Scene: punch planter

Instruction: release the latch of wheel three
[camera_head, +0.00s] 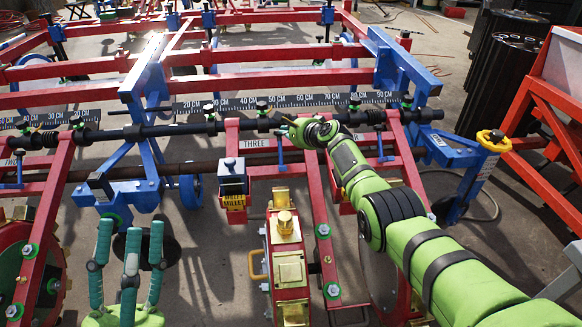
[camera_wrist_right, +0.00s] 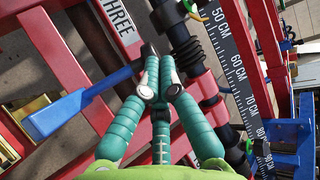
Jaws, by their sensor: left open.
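The label THREE (camera_head: 257,144) is on a red arm below the ruler bar; it also shows in the right wrist view (camera_wrist_right: 120,22). Beside it is the blue latch lever (camera_head: 281,152), slanting up to a dark stub in the right wrist view (camera_wrist_right: 60,112). My right gripper (camera_head: 296,128) is at the dark bar above the lever. In the right wrist view its fingertips (camera_wrist_right: 160,72) are together, close to the stub; contact is unclear, and nothing shows between them. My left gripper (camera_head: 129,228) is open and empty at the lower left, fingers up.
A red planter unit with gold boxes (camera_head: 289,270) stands below the label. The ruler bar (camera_head: 290,102) runs across behind my right gripper. A blue post with a yellow top (camera_head: 490,138) and a red frame (camera_head: 545,125) are at the right.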

